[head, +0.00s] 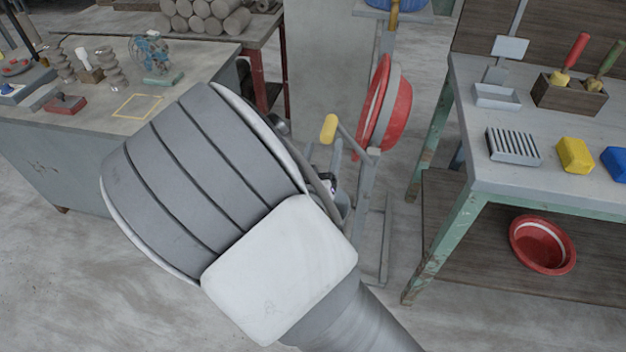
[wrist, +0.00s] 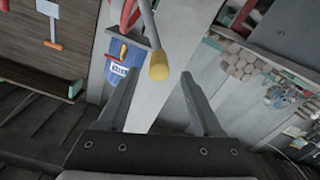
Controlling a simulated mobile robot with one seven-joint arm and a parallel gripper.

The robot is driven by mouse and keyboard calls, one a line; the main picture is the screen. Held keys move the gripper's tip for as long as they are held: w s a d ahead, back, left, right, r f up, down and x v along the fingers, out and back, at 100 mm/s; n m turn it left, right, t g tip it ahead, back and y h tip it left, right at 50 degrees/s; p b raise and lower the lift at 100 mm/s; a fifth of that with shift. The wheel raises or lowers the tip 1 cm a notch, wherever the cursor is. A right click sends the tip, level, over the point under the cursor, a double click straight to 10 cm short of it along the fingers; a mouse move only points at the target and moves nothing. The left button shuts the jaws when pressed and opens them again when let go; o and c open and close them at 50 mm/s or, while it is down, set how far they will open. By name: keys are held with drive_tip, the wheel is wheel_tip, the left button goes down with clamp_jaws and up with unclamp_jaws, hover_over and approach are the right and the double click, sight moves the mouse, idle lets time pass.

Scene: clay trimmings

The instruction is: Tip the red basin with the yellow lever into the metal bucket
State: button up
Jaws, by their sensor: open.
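The red basin (head: 397,112) hangs in a grey metal stand and looks steeply tilted, almost edge-on, in the head view. The yellow lever (head: 328,128) has a rounded yellow grip on a grey rod, left of the basin. In the wrist view the yellow grip (wrist: 158,66) appears between the fingertips of my gripper (wrist: 159,76), with a gap on both sides. My gripper is open and empty; I cannot tell its depth from the grip. A grey rounded piece, perhaps the metal bucket (head: 343,207), shows partly behind my arm.
A green-legged workbench (head: 455,170) stands right, with a toolbox (head: 568,96), a yellow block (head: 575,155) and another red basin (head: 542,245) on its lower shelf. A cluttered grey table (head: 190,82) stands left. Floor at lower left is clear.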

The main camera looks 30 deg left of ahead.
drive_tip(key=v, duration=1)
drive_tip(key=shift+s+p, duration=0.3)
drive_tip(key=shift+s, duration=0.05)
drive_tip(key=shift+w, duration=0.1)
idle(2.1)
drive_tip(key=w+d+r+m+g+p, duration=0.25)
drive_tip(key=w+d+r+g, duration=0.2)
drive_tip(key=r, duration=0.25)
drive_tip(key=w+d+r+m+g+p, duration=0.2)
drive_tip(key=w+d+r+g+p, duration=0.15)
drive_tip(key=d+r, duration=0.2)
drive_tip(key=s+d+r+g+h+p, duration=0.1)
drive_tip(key=s+d+r, duration=0.3)
drive_tip(key=d, duration=0.3)
drive_tip(key=s+d+r+m+g+h+p, duration=0.1)
drive_tip(key=s+d+r+h+p, duration=0.1)
drive_tip(key=s+d+r, duration=0.3)
drive_tip(key=s+d+r+m+g+h+p, duration=0.1)
drive_tip(key=s+d+r, duration=0.3)
drive_tip(key=d, duration=0.7)
drive_tip(key=shift+s+d+r+g+p, duration=0.25)
drive_tip(key=shift+s+r+g+p, duration=0.15)
drive_tip(key=shift+s, duration=0.55)
